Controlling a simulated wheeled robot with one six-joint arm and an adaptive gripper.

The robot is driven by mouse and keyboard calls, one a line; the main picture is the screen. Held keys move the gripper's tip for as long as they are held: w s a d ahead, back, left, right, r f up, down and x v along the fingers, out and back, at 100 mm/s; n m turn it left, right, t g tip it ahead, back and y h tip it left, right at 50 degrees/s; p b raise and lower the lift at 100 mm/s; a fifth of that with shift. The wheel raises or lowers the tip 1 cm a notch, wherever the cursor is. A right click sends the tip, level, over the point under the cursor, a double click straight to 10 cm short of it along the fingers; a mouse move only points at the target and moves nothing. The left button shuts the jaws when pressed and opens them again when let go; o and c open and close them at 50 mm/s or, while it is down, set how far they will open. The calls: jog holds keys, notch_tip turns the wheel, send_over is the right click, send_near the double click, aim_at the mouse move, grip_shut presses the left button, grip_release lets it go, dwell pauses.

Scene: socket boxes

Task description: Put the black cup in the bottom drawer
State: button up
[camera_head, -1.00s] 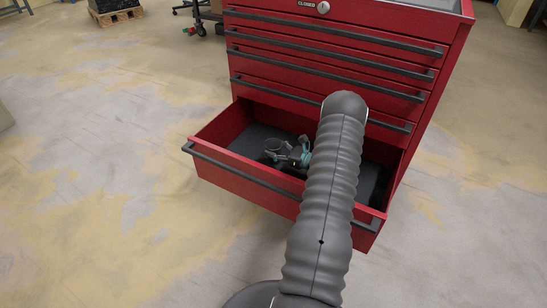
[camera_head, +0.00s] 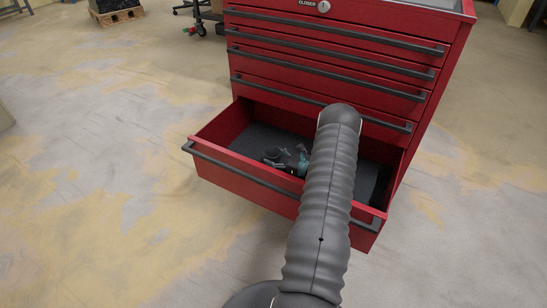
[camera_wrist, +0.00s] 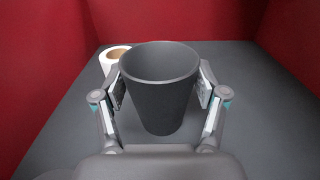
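The black cup (camera_wrist: 160,92) is upright between the two fingers of my gripper (camera_wrist: 160,88) in the wrist view. The finger pads lie against its left and right sides near the rim. The cup is inside the open bottom drawer (camera_head: 240,178) of the red cabinet. In the head view my gripper (camera_head: 290,160) is low inside this drawer, partly hidden by my arm, and the cup is a small dark shape there. Whether the cup's base touches the drawer floor I cannot tell.
Red drawer walls rise on both sides. The grey drawer floor (camera_wrist: 262,120) is clear to the right. The upper drawers (camera_head: 330,62) are shut above.

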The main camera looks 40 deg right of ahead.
jog(key=shift+o, duration=0.4)
jog(key=shift+r, duration=0.2)
jog(key=v, duration=1.2)
dwell(0.7)
